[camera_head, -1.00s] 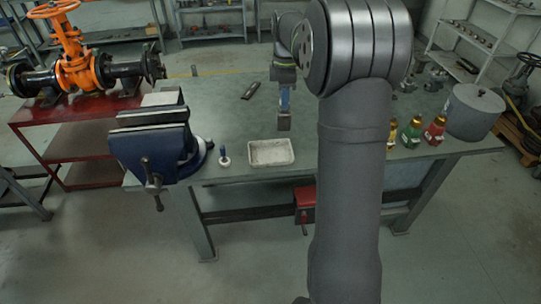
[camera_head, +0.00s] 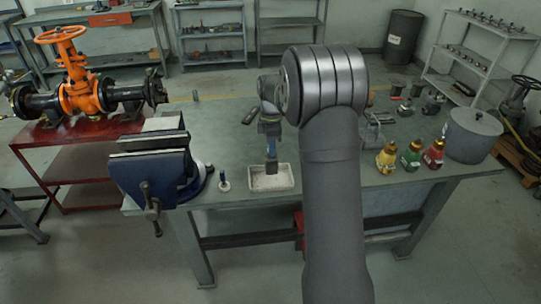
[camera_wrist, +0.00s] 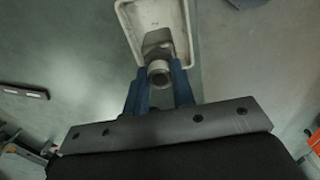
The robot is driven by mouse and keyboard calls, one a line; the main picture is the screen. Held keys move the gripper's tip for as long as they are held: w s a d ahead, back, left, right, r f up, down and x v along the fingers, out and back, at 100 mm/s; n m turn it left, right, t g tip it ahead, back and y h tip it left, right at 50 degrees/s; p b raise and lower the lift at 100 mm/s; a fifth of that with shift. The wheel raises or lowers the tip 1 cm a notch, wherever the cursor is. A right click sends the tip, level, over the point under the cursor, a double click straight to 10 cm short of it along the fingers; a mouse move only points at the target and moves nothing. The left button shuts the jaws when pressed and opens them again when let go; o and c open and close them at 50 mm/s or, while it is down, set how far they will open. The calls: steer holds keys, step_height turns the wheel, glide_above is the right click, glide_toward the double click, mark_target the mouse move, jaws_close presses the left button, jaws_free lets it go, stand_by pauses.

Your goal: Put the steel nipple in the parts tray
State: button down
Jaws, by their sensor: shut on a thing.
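My gripper (camera_head: 271,163) points down over the parts tray, and its blue fingers also show in the wrist view (camera_wrist: 158,68). It is shut on the steel nipple (camera_wrist: 159,74), a short grey tube seen end-on between the fingers. In the head view the nipple cannot be told apart from the grey fingertips. The parts tray (camera_head: 272,189) is a shallow, pale rectangular tray near the bench's front edge. In the wrist view the tray (camera_wrist: 127,24) lies beyond the fingertips. I cannot tell the exact height of the nipple above its floor.
A blue vise (camera_head: 158,175) stands left of the tray, with a small blue-and-white item (camera_head: 224,181) between them. Yellow, green and red bottles (camera_head: 411,157) and a grey pot (camera_head: 471,136) stand at the right. A dark flat object (camera_head: 250,117) lies behind.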

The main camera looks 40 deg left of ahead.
steer(key=shift+a+f, duration=0.1)
steer(key=shift+a, duration=0.1)
steer(key=shift+f, duration=1.95)
steer(key=shift+f, duration=0.15)
steer(key=c, duration=1.2)
jaws_free()
step_height(320, 180, up, 12)
steer(key=shift+r, duration=0.15)
steer(key=shift+s, duration=0.1)
